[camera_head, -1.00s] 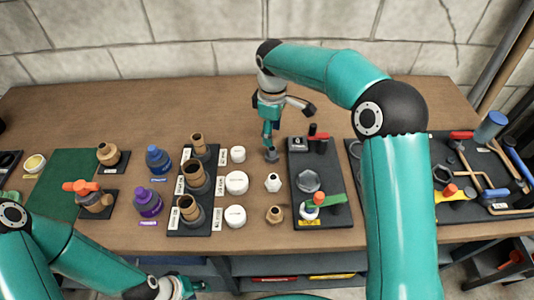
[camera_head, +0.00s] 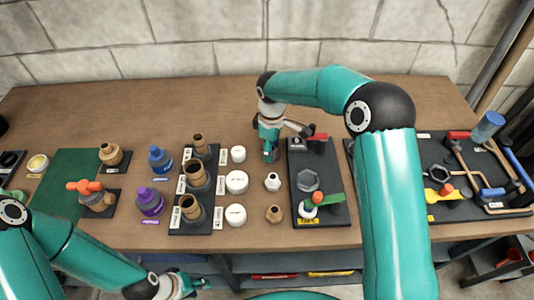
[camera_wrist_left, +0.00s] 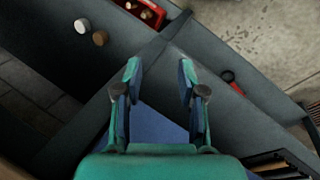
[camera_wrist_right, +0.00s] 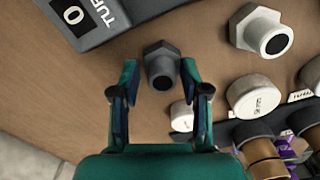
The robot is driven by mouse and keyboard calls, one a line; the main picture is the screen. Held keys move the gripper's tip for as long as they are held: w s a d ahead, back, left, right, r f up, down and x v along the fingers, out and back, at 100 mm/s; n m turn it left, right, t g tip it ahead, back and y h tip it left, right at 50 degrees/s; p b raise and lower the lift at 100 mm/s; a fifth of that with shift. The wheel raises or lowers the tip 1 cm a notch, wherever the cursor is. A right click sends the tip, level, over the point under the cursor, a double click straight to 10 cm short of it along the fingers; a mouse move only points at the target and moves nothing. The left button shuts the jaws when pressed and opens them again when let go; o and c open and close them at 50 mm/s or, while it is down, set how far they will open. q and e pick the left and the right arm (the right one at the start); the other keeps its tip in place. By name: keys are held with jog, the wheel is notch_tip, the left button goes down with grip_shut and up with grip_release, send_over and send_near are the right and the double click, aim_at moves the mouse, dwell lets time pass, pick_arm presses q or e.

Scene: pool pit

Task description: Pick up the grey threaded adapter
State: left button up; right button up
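The grey threaded adapter (camera_wrist_right: 161,66), with a hex collar and a dark round bore, is on the wooden bench. In the right wrist view it lies between the fingertips of my right gripper (camera_wrist_right: 159,80), which is open with a finger on each side. A narrow gap shows beside the adapter; I cannot tell whether either finger touches it. In the head view my right gripper (camera_head: 270,154) points down and hides the adapter. My left gripper (camera_wrist_left: 158,75) is open and empty, below the bench's front edge; it also shows in the head view (camera_head: 188,284).
A white hex fitting (camera_head: 272,181) and a brass one (camera_head: 274,213) stand in front of the adapter. White caps (camera_head: 237,182) are to the left. A black panel (camera_head: 319,213) with valve handles is close on the right. The bench behind is clear.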

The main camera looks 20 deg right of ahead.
grip_shut()
